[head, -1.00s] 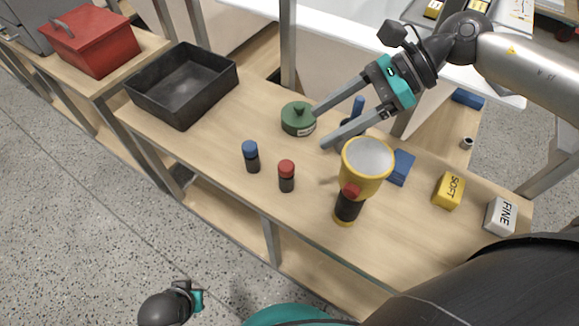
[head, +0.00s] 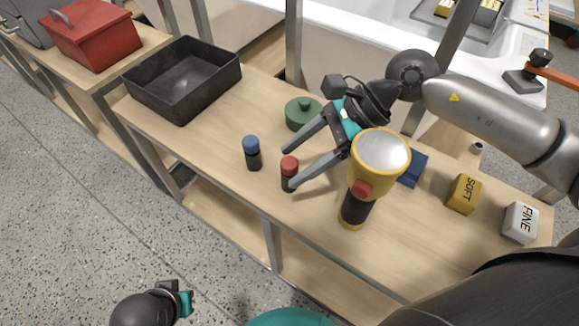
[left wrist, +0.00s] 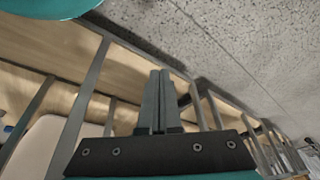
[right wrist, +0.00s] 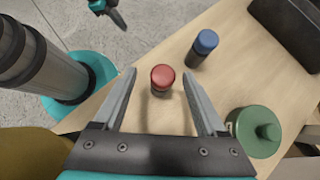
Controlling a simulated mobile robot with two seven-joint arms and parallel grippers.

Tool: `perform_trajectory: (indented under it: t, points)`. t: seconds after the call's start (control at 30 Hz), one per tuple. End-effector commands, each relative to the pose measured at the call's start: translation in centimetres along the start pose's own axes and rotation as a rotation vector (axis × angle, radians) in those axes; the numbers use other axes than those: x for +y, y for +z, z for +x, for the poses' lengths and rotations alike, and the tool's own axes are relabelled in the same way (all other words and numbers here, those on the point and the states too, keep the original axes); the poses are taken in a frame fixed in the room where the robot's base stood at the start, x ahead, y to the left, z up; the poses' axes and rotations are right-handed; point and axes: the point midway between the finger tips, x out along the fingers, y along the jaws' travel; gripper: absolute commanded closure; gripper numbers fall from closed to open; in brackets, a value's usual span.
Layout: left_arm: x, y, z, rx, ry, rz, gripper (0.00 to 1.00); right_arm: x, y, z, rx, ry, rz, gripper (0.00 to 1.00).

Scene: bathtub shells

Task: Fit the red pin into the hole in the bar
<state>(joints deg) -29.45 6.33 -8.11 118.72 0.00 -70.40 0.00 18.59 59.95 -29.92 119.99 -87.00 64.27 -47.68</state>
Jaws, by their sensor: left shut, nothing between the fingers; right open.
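The red pin (head: 289,172), a dark cylinder with a red cap, stands upright on the wooden bench. In the right wrist view the red pin (right wrist: 162,79) shows between my open right fingertips (right wrist: 160,74), with a gap on each side. In the head view my right gripper (head: 288,168) reaches over the bench, one finger passing close to the pin. My left gripper (left wrist: 160,73) is shut and empty, away from the bench top over the floor. I cannot make out the bar with the hole in any view.
A blue-capped pin (head: 252,154) stands left of the red one. A green lidded pot (head: 303,114) is behind. A yellow flashlight (head: 379,170) stands close on the right, then blue, SOFT and FINE blocks. A black tray (head: 182,80) lies far left.

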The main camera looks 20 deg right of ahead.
Motion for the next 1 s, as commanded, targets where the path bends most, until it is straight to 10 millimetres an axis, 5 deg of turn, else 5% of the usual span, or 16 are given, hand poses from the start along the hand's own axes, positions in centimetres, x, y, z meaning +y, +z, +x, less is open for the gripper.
perform_trajectory:
  t: [0.43, 0.8, 1.0]
  points:
    - [-0.1, -1.6, -3.2, 0.055, -0.004, -0.002, 1.0, -0.3, 0.1, 4.5, -0.001, 0.001, 0.0, 0.26]
    - [-0.2, -1.8, -3.9, 0.062, -0.004, -0.002, 1.0, -0.3, 0.1, 5.1, 0.001, 0.0, 0.001, 0.26]
    - [-0.2, -1.8, -3.9, 0.062, -0.004, -0.002, 1.0, -0.3, 0.1, 5.1, 0.0, 0.0, 0.001, 0.48]
